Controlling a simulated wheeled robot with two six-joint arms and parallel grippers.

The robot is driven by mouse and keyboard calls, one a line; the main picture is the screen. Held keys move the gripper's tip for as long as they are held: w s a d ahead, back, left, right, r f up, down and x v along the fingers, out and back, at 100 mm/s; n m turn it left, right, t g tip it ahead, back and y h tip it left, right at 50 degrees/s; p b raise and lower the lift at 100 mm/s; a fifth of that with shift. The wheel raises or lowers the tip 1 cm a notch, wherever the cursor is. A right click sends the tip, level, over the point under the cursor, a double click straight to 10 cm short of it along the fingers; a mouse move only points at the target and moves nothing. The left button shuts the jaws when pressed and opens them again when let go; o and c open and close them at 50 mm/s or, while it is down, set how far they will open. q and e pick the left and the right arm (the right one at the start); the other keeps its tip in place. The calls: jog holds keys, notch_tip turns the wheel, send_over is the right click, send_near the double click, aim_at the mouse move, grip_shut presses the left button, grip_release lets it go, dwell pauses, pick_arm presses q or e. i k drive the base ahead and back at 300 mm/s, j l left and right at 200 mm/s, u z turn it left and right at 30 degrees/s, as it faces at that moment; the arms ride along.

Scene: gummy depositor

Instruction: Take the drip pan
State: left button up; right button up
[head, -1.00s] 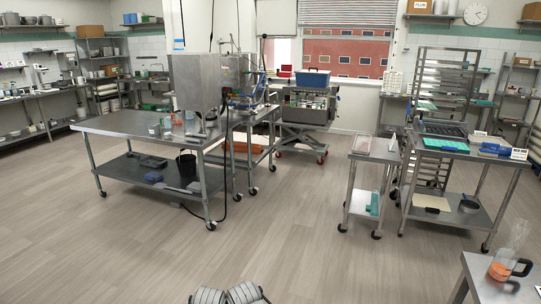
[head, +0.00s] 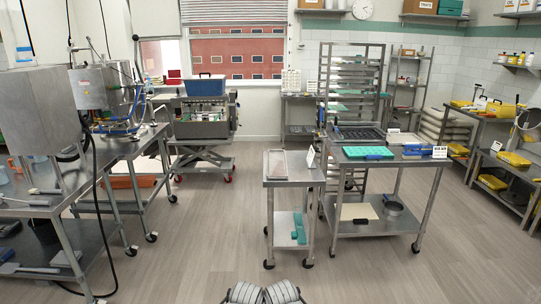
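A shallow rectangular tray (head: 277,164) with a pale rim lies on the top of the narrow steel cart (head: 292,177), right of centre; it looks like a pan, but I cannot tell for sure that it is the drip pan. A flat orange tray (head: 136,181) sits on the lower shelf of the steel table by the depositor machine (head: 105,95). Only grey ribbed parts of my own arms show at the bottom edge, far from the cart. Neither gripper's fingers are in view.
A wider cart (head: 400,162) with a green tray (head: 368,152) and a dark mould tray (head: 358,133) adjoins the narrow cart. A tall rack (head: 350,70) stands behind. A steel table (head: 50,205) is at left. The floor (head: 200,230) ahead is clear.

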aim_at(276, 165)
jog(key=i+z, duration=0.1)
jog(key=i, duration=0.8)
jog(key=i+j+z, duration=0.15)
jog(key=i, duration=0.8)
jog(key=i+l+z, duration=0.15)
jog(key=i, duration=0.6)
jog(key=i+l+z, duration=0.2)
jog(key=i, duration=0.6)
jog(key=i+u, duration=0.15)
jog(key=i, duration=0.2)
